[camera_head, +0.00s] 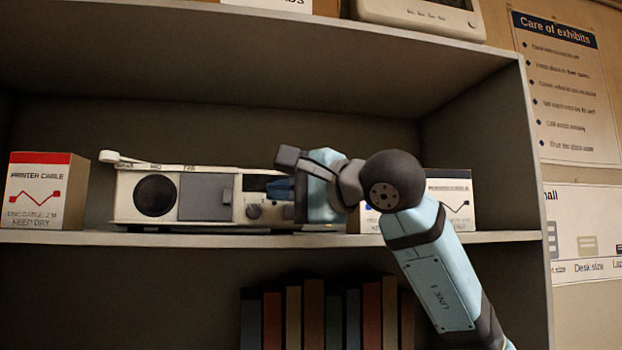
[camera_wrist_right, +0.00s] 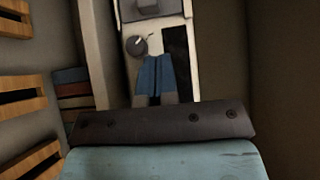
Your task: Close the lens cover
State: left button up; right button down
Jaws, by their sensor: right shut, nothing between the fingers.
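A cream device (camera_head: 170,172) stands on the middle shelf. Its front has a round dark disc (camera_head: 155,195) at left, a grey square panel (camera_head: 203,197) with a small raised tab, a knob (camera_head: 254,211) and a dark window. I cannot tell for certain which part is the lens cover. My right gripper (camera_head: 279,189) is at the device's right part, its blue fingers in front of the dark window. In the right wrist view the shut, empty fingers (camera_wrist_right: 154,76) point at the device between the knob (camera_wrist_right: 137,45) and the dark window (camera_wrist_right: 177,50). My left gripper is not in view.
A printer cable box (camera_head: 45,195) stands left of the device, and a similar box (camera_head: 452,200) stands right, partly behind my right arm. The upper shelf board is above. Books (camera_head: 313,312) stand on the shelf below.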

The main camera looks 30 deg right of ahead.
aim_at(231, 193)
jog(key=w+a, duration=0.1)
jog(key=w+a+p, duration=0.1)
jog(key=a, duration=0.1)
jog(key=shift+a+r, duration=0.1)
jog(key=shift+a, duration=0.1)
jog(key=shift+w+a, duration=0.15)
jog(key=shift+a, duration=0.5)
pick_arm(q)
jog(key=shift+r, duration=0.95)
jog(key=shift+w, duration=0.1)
pick_arm(e)
jog(key=shift+d, duration=0.1)
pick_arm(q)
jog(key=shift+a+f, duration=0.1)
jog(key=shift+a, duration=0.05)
